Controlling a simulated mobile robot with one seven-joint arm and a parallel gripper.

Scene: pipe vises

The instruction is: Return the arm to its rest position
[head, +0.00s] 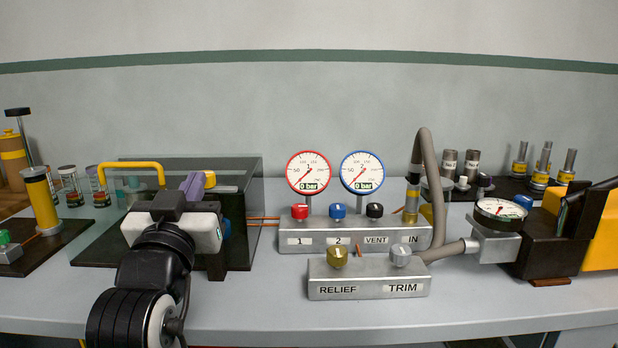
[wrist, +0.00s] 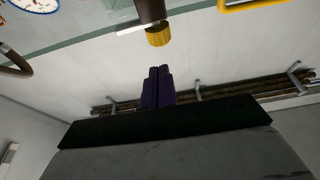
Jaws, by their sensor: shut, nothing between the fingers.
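My arm reaches in from the lower left of the head view, in front of the clear-sided box (head: 240,180). My gripper (head: 194,184) is at its far end, with purple fingers showing just above the white wrist body. In the wrist view the two purple fingers (wrist: 157,88) lie side by side, shut, with nothing between them. They appear apart from everything around them. The wrist hides part of the box's front.
To the right are the valve manifold (head: 355,238), the relief and trim block (head: 368,275), a red gauge (head: 308,172) and a blue gauge (head: 362,172). The front bench strip (head: 480,312) is clear.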

